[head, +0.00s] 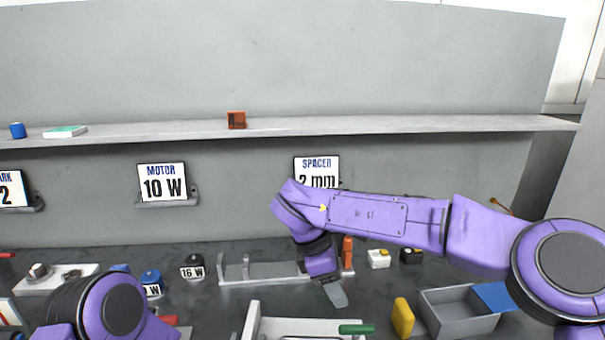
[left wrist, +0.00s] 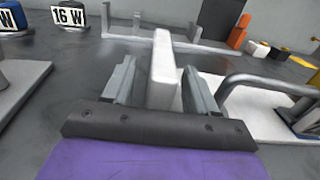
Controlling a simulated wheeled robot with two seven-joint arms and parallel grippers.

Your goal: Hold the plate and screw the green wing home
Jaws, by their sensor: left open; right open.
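The green wing (head: 356,329) lies at the bottom edge of the head view, over a white fixture that the frame cuts off. A white upright plate (head: 252,322) stands at that fixture's left side. In the left wrist view a white upright plate (left wrist: 163,72), seemingly the same one, stands between the fingers of my open left gripper (left wrist: 160,92); a gap shows at its left, and contact at its right is unclear. The left gripper is outside the head view. My right gripper (head: 335,293) is open and empty, above and behind the green wing, pointing down.
A grey bin (head: 455,312) with a blue piece and a yellow block (head: 403,317) stand right of the fixture. A bent metal bar (left wrist: 265,78) rises beside my left gripper.

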